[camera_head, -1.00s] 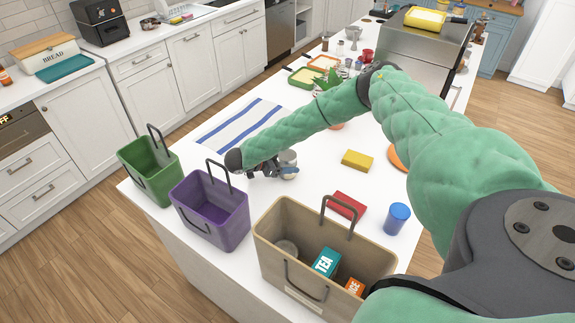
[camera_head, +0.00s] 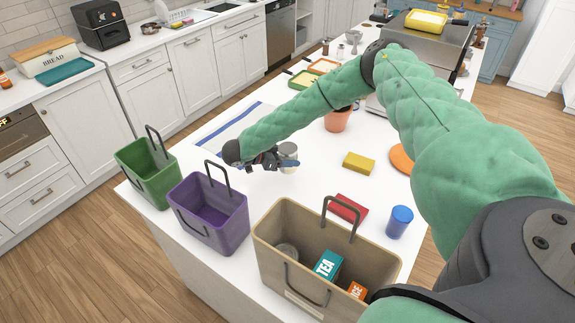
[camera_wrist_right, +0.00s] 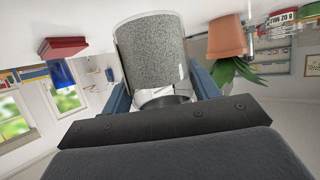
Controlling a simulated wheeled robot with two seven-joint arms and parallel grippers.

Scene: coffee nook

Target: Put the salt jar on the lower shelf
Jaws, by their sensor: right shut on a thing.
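The jar I take to be the salt jar is a clear glass jar with speckled grey contents (camera_wrist_right: 152,50), large in the right wrist view. In the head view the jar (camera_head: 289,152) is small, above the white island top. My right gripper (camera_head: 282,162) is shut on it, with blue fingers on either side of the jar in the wrist view (camera_wrist_right: 160,95). I cannot tell how far it is above the top. My left gripper is not in view. I cannot make out the lower shelf in these views.
A green basket (camera_head: 150,180), a purple basket (camera_head: 212,212) and a tan basket (camera_head: 335,262) with boxes line the near edge. A yellow sponge (camera_head: 359,162), red block (camera_head: 348,207), blue cup (camera_head: 399,221) and terracotta pot (camera_head: 338,121) stand right of the jar.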

